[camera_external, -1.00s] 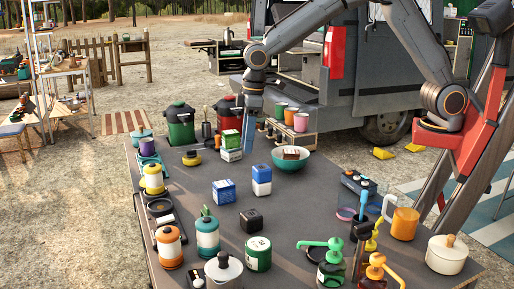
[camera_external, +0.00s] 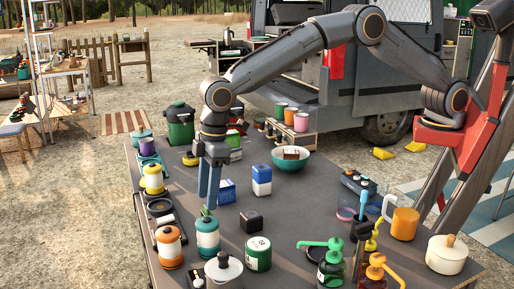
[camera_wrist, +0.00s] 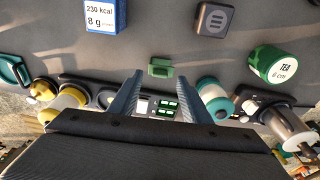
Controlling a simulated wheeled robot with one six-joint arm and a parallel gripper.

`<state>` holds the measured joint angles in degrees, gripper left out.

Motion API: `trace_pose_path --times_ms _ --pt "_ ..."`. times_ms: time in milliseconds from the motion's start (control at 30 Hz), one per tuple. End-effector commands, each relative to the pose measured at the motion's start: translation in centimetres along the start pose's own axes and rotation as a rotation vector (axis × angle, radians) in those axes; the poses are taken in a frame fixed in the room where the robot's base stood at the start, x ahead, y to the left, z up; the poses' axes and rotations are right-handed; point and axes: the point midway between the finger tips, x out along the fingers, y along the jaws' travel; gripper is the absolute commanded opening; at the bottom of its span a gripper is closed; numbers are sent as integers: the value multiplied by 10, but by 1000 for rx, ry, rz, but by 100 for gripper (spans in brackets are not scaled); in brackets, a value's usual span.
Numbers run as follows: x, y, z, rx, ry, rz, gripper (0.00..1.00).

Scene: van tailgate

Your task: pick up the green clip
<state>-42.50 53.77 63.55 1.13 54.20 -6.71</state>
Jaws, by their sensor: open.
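The green clip (camera_wrist: 160,67) is a small green block-like piece on the dark table. In the wrist view it lies just beyond and between my two fingertips. In the external view a bit of green (camera_external: 205,211), likely the clip, shows just below my fingertips, partly hidden behind the teal and white canister (camera_external: 207,238). My gripper (camera_external: 209,203) points down with its blue fingers apart. It also shows in the wrist view (camera_wrist: 159,77), open with nothing between the fingers. I cannot tell the exact height of the fingertips above the clip.
The teal and white canister stands close to one finger in the wrist view (camera_wrist: 212,95). A yellow canister (camera_external: 153,178), a blue and white box (camera_external: 225,190), a black cube (camera_external: 251,221) and a green tin (camera_external: 258,254) stand around. Bare table (camera_external: 280,210) lies to the right.

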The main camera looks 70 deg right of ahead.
Motion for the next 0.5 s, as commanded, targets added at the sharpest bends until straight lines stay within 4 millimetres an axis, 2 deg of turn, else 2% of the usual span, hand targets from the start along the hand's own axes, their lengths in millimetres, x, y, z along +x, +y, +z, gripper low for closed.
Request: trace_pose_path --times_ms 200,467,500 --pt "23 0 0 0 0 0 44" --pt "25 0 0 0 1 0 44" --pt "25 0 0 0 1 0 37"
